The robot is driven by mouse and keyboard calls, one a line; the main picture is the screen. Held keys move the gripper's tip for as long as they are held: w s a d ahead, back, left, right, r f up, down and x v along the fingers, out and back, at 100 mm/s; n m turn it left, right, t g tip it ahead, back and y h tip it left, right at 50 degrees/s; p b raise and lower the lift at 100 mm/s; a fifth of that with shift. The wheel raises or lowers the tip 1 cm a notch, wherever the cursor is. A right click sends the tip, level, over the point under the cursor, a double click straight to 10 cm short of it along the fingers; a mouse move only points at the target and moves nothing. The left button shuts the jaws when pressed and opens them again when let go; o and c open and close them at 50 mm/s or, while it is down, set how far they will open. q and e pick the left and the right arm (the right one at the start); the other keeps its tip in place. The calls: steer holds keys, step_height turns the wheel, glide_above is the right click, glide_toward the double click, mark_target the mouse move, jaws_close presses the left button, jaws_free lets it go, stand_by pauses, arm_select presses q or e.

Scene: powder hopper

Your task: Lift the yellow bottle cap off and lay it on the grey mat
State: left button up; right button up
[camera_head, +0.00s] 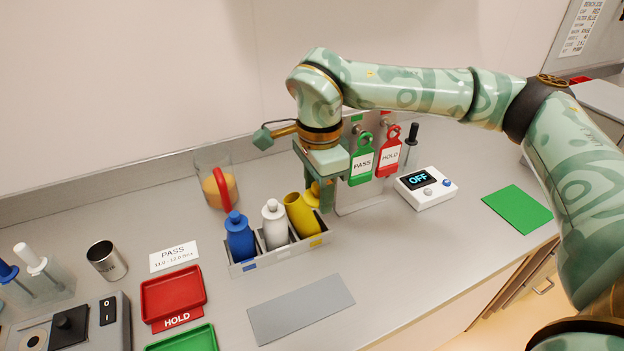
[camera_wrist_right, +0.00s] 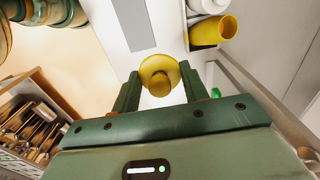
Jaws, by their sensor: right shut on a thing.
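My right gripper (camera_head: 322,192) is shut on the yellow cap (camera_head: 312,194), beside and close to the mouth of the yellow bottle (camera_head: 301,217). In the right wrist view, the cap (camera_wrist_right: 158,74) sits between the two fingertips (camera_wrist_right: 157,82), apart from the yellow bottle (camera_wrist_right: 228,26), whose open mouth shows. The bottle leans in the right compartment of a grey rack (camera_head: 282,255). The grey mat (camera_head: 300,308) lies bare on the bench in front of the rack and also shows in the wrist view (camera_wrist_right: 133,22). My left gripper is not in view.
A blue bottle (camera_head: 240,238) and a white bottle (camera_head: 275,226) stand in the rack. A stand with green PASS (camera_head: 362,162) and red HOLD (camera_head: 389,155) tags is just right of my gripper. A red tray (camera_head: 172,293) lies left of the mat; bench right of the mat is clear.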

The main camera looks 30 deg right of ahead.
steer(key=shift+s+a+r, duration=0.2)
steer(key=shift+s+r, duration=0.1)
steer(key=shift+s, duration=0.2)
steer(key=shift+s+a+r, duration=0.15)
steer(key=shift+s+r, duration=0.1)
steer(key=shift+s, duration=0.25)
steer(key=r+p, duration=0.3)
steer(key=shift+s+a+r, duration=0.1)
steer(key=shift+s+r, duration=0.2)
steer(key=shift+f, duration=0.1)
